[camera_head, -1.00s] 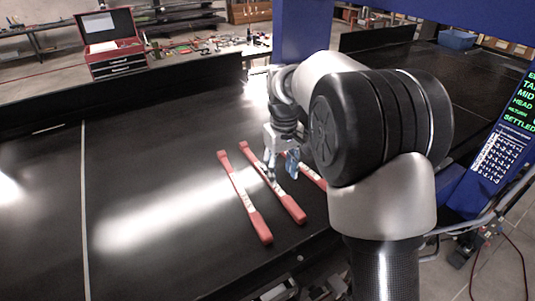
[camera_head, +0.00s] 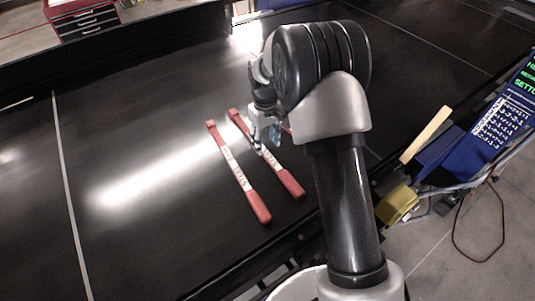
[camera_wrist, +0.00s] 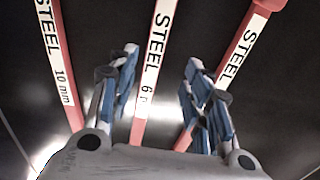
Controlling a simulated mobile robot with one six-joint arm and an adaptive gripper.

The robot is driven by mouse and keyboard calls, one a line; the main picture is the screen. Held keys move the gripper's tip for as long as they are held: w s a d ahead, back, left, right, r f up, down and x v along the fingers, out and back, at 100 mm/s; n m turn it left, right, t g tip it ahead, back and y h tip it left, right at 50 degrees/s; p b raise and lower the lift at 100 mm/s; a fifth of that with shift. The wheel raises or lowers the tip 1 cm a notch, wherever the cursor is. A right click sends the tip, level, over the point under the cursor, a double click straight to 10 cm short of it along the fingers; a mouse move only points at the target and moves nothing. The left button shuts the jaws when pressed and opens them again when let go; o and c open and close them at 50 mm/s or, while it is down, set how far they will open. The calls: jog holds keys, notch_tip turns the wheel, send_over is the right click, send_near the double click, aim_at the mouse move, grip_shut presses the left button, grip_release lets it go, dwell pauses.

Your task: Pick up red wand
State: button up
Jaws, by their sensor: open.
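Red wands with white labels lie side by side on the black conveyor (camera_head: 130,130). In the head view I see a left wand (camera_head: 238,172) and a middle wand (camera_head: 289,183); my arm mostly hides a third. The wrist view shows the left wand (camera_wrist: 55,60), labelled "STEEL 10 mm", the middle wand (camera_wrist: 155,55), labelled "STEEL 6" with the rest cut off, and the right wand (camera_wrist: 240,50), labelled "STEEL". My gripper (camera_wrist: 161,60) is open and empty, its blue-padded fingers on either side of the middle wand in that view. I cannot tell its exact height.
A red tool chest (camera_head: 85,20) stands beyond the conveyor's far wall. A blue panel with a screen (camera_head: 510,110) and a yellow object (camera_head: 397,204) are at the right. The conveyor left of the wands is clear.

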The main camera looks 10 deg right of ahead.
aim_at(267, 154)
jog(key=f, duration=0.2)
jog(key=f+p, duration=0.1)
jog(key=f, duration=0.3)
jog(key=shift+w+d+f+p, duration=0.2)
jog(key=shift+d+f+p, duration=0.05)
jog(key=shift+d+p, duration=0.05)
jog(key=shift+c, duration=0.6)
grip_shut()
